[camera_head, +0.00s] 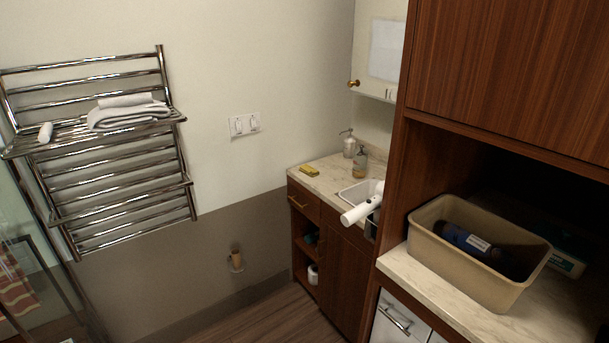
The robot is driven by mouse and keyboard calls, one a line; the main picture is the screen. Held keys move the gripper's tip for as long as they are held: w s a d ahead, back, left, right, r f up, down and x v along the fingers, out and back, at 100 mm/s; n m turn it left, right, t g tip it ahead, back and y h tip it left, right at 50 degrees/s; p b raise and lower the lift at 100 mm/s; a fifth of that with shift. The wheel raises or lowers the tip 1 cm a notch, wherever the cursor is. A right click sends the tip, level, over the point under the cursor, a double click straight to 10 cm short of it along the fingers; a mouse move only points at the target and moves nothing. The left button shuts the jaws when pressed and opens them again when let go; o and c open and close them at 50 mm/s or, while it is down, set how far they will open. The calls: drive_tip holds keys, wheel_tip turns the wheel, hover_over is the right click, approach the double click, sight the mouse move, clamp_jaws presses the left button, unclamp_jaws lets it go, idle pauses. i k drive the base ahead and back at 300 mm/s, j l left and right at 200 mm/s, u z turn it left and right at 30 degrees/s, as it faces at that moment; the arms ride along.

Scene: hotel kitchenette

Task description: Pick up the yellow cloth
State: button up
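A small flat yellow item (309,170), which looks like the yellow cloth, lies on the pale marble counter (326,180) near its back left corner, against the wall. It is too small to make out folds, and nothing covers it. I cannot make out my gripper in this view.
A soap bottle (360,164) and a grey dispenser (348,146) stand right of the yellow item, behind the sink (357,192). A white cylinder (362,206) juts across the sink's front. A tan bin (480,277) holds a dark bottle. Floor is free at lower middle.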

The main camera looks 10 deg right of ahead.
sight(310, 170)
drive_tip(key=i+u, duration=0.1)
drive_tip(key=u, duration=1.25)
drive_tip(key=z, duration=1.4)
drive_tip(key=i+j, duration=0.2)
drive_tip(key=j, duration=0.15)
drive_tip(key=i+j+u, duration=0.1)
drive_tip(key=j, duration=0.3)
drive_tip(key=i+j, duration=0.25)
drive_tip(key=i+u, duration=0.1)
drive_tip(key=i, duration=0.75)
drive_tip(key=i+l+u, duration=0.1)
drive_tip(key=i, duration=0.8)
drive_tip(key=i+l, duration=0.45)
drive_tip(key=i+u, duration=0.05)
drive_tip(key=i, duration=0.1)
